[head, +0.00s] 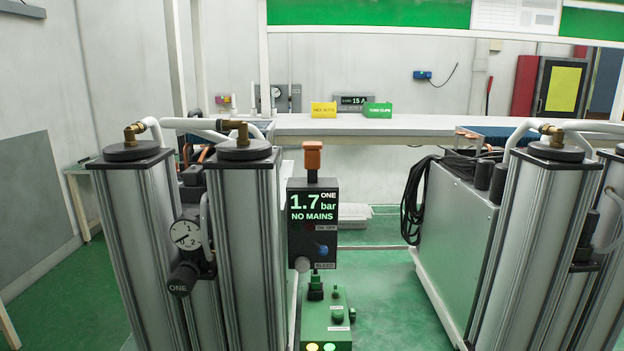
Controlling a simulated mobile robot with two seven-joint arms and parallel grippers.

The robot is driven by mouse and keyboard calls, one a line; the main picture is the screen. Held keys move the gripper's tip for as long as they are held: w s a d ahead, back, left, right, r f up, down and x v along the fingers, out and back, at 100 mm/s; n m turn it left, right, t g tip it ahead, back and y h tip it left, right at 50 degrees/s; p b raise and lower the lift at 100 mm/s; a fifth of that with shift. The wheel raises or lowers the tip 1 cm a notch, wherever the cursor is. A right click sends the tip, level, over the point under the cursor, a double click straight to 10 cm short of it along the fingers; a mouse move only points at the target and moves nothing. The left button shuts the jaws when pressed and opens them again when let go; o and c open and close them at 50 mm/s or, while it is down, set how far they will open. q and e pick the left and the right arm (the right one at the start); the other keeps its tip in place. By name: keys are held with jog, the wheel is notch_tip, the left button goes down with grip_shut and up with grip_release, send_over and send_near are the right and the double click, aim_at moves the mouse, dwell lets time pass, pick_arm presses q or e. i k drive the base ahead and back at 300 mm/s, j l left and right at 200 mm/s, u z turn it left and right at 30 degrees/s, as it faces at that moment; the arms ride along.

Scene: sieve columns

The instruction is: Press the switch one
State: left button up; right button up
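The control box marked ONE (312,257) stands upright at the centre of the head view, beside the left pair of metal columns. Its display (313,207) reads 1.7 bar and NO MAINS in green. Under it is a small label, ON OFF (327,227), with a dark switch area beside it that is too small to read the position of. A blue part (321,250) sits below that label. A pale round knob (302,264) is at the box's lower left, near the BLEED label. Neither gripper shows in the head view.
The left columns (246,230) carry a gauge (186,234) and a dark regulator marked ONE (183,278). More columns (550,230) stand at right. An orange-brown block (312,155) tops the box. A green unit (326,318) sits below. A white bench (420,124) runs behind.

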aim_at(322, 251)
jog(key=k+l+z, duration=0.1)
jog(key=z, duration=0.25)
jog(key=k+l+z, duration=0.1)
jog(key=z, duration=0.25)
jog(key=l+z, duration=0.2)
jog(key=z, duration=0.15)
jog(key=k, duration=0.05)
